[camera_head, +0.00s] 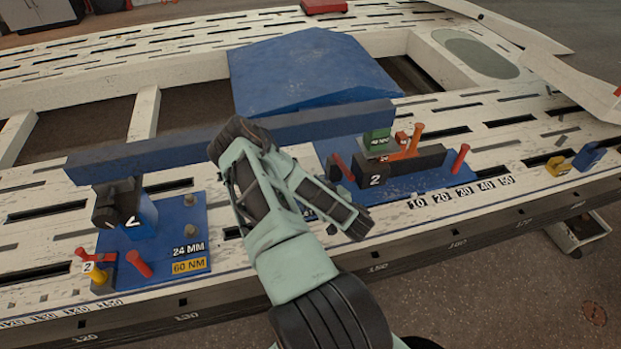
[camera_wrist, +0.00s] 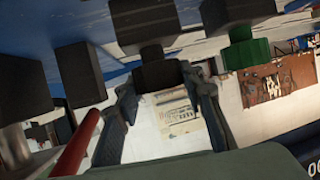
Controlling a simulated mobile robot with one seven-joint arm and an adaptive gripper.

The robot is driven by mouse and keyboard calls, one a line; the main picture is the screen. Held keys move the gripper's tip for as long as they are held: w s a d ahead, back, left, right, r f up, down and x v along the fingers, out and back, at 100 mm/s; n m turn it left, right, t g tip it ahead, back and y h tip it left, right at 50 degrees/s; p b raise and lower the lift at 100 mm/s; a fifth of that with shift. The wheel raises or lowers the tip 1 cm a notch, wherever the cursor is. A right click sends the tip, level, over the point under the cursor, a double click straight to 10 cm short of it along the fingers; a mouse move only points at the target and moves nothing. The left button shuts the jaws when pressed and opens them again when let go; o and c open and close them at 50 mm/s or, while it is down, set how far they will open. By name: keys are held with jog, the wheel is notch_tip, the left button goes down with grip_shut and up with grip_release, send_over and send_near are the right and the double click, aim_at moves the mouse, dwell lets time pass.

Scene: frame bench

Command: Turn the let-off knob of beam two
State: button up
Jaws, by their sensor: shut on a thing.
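In the wrist view my gripper (camera_wrist: 162,88) has its two fingers on either side of a dark knob (camera_wrist: 157,73), which sits on a short neck under a black block (camera_wrist: 143,22). The fingers are closed on it. In the head view my gripper (camera_head: 290,185) is over the bench between two blue plates, and its fingertips and the held knob cannot be made out there. A black block marked 2 (camera_head: 399,164) stands on the right blue plate (camera_head: 432,183). I cannot read a number near the held knob in the wrist view.
A long blue beam (camera_head: 175,152) crosses behind my gripper. A green knob (camera_wrist: 246,52) and a red bar (camera_wrist: 76,146) flank the held knob. The left blue plate (camera_head: 178,222) carries another black block (camera_head: 112,203) and red and yellow parts.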

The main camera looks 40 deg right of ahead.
jog(key=shift+r+n+t+y+p, duration=0.1)
jog(key=shift+n+t+y+p, duration=0.2)
jog(key=shift+n+y+p, duration=0.65)
jog(key=shift+w+n+y, duration=0.1)
jog(key=shift+n+y, duration=0.25)
jog(key=shift+y, duration=0.2)
jog(key=o, duration=1.2)
jog(key=v, duration=1.2)
